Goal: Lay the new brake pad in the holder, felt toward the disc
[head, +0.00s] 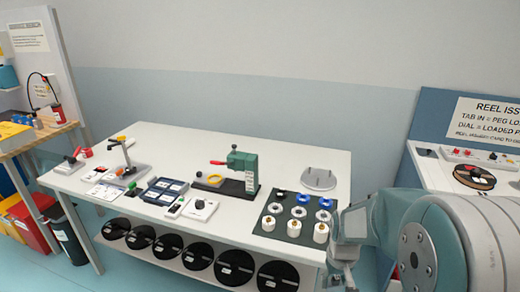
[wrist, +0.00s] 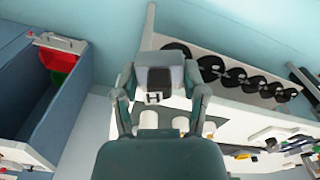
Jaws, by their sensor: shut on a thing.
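In the wrist view my gripper (wrist: 162,80) is shut on a small light-grey block with a dark square face, which looks like the brake pad (wrist: 159,78). A small H-shaped mark shows at the dark face's lower edge. In the head view my arm fills the right side, and I cannot make out the pad there. A grey round plate (head: 319,180) with small upright parts lies at the right rear of the white table; I cannot tell if it is the disc. I cannot pick out the pad holder with certainty in either view.
The white table (head: 180,141) carries a green press (head: 243,165), a dark mat (head: 267,228) with white and blue rings and spools, a blue tray (head: 164,190) and a small stand (head: 126,158). Black reels (head: 197,256) line the shelf below. A reel-issue station (head: 470,150) stands at the right.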

